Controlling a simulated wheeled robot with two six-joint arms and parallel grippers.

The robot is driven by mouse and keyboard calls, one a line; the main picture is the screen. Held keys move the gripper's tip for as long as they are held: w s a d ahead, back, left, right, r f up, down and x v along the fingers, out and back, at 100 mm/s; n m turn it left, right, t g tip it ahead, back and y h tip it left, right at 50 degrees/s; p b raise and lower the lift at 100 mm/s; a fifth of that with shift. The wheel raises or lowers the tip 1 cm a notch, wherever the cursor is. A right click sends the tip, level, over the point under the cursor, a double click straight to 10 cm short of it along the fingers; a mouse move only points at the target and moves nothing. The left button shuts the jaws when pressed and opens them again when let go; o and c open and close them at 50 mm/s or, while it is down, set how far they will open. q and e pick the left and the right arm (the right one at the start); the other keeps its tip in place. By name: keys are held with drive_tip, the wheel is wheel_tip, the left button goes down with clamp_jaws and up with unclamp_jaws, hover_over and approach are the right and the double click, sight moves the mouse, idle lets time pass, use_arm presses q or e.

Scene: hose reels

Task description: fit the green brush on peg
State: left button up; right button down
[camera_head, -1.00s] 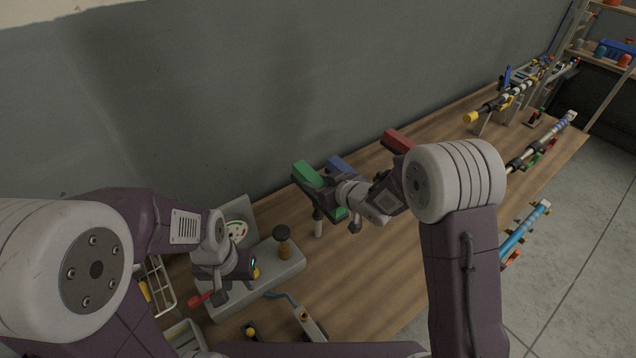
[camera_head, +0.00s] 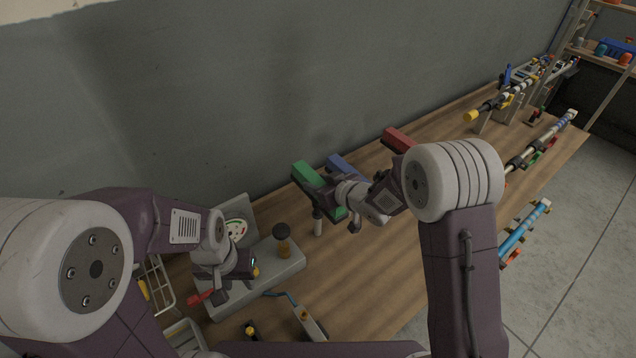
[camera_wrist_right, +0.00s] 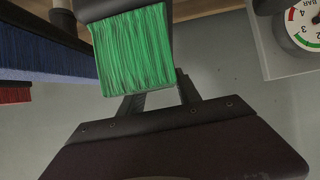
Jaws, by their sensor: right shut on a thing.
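The green brush (camera_head: 308,175) is up near the back wall in the head view, partly hidden behind my right gripper (camera_head: 336,203). In the right wrist view its green bristles (camera_wrist_right: 133,50) face the camera under a dark head. My right gripper (camera_wrist_right: 160,95) is shut on the green brush, though the exact grip is partly hidden. I cannot make out a free peg. My left gripper (camera_head: 232,287) is low at the left, over the grey block; its fingertips are too unclear to tell their state.
A blue brush (camera_head: 343,166) and a red brush (camera_head: 398,139) stand along the wall to the right of the green one. A grey block (camera_head: 285,268) with a dark knob and a dial gauge (camera_head: 237,230) stand to the left. The bench's middle is fairly clear.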

drive_tip(key=shift+f+b, duration=0.45)
drive_tip(key=shift+f, duration=0.1)
